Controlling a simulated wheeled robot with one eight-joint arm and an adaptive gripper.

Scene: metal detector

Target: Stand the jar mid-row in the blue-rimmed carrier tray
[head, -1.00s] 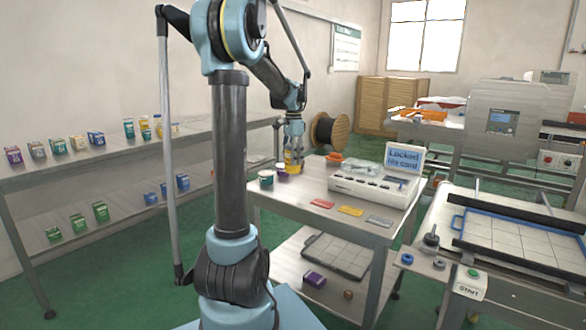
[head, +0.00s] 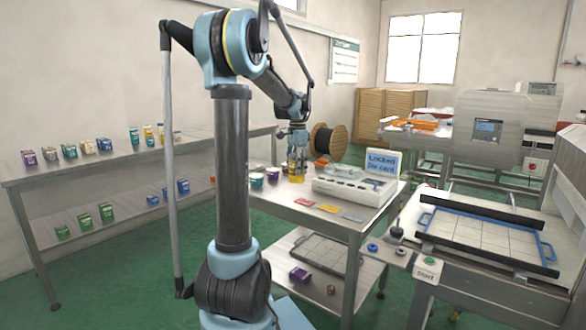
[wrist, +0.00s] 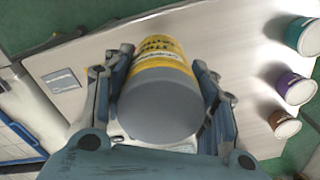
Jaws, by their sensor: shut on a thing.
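The yellow jar with a grey end (wrist: 160,95) is between my gripper's fingers (wrist: 158,100), which are shut on it. In the head view my gripper (head: 297,160) holds the jar (head: 296,177) low at the left part of the steel table; whether it touches the tabletop I cannot tell. The blue-rimmed carrier tray (head: 480,246) lies flat on the right-hand bench between two dark rails, and looks empty. A piece of blue rim (wrist: 22,133) shows at the left of the wrist view.
A teal jar (head: 257,181) and a purple jar (head: 273,174) stand beside the held jar. A brown jar (wrist: 284,124) shows in the wrist view. A dark knob (head: 396,233) stands near the tray.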

